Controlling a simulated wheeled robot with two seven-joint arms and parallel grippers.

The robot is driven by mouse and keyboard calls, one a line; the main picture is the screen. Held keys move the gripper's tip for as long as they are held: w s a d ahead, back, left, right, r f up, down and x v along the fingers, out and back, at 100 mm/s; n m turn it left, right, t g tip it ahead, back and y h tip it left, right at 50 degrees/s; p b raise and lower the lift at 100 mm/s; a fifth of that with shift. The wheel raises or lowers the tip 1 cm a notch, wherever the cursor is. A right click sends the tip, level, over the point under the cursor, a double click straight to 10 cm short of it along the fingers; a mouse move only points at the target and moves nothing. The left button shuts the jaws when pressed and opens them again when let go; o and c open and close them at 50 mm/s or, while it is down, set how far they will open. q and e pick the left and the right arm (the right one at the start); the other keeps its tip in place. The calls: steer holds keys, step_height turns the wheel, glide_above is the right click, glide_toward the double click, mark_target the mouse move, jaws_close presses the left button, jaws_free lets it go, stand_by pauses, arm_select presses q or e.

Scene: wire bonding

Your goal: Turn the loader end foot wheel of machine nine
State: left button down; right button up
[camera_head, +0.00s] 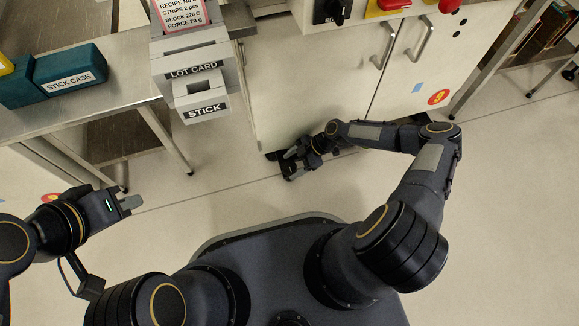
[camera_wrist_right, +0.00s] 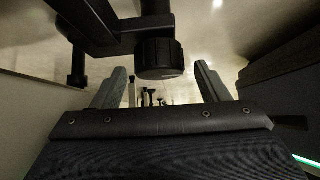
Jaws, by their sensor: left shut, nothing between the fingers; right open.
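Machine nine is the cream cabinet (camera_head: 310,90) with a round red and yellow number sticker (camera_head: 438,97). In the right wrist view a black ribbed foot wheel (camera_wrist_right: 160,58) hangs under a dark bracket (camera_wrist_right: 100,25). My right gripper (camera_head: 291,155) is low at the cabinet's bottom left corner. Its two fingers are open, one to each side of the wheel in the wrist view, with visible gaps. I cannot tell how far the wheel sits between them. In the head view the wheel cannot be made out. My left gripper (camera_head: 131,203) is shut and empty over the floor.
A steel table (camera_head: 130,75) with a teal stick case (camera_head: 65,82) stands at the left. Grey lot card and stick holders (camera_head: 190,70) jut out left of the cabinet. Cabinet door handles (camera_head: 384,45) are above my right forearm. The floor (camera_head: 235,195) in front is clear.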

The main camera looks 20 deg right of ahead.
steer(key=shift+x, duration=1)
steer(key=shift+c, duration=0.5)
steer(key=c, duration=0.9)
steer(key=shift+m+t, duration=0.3)
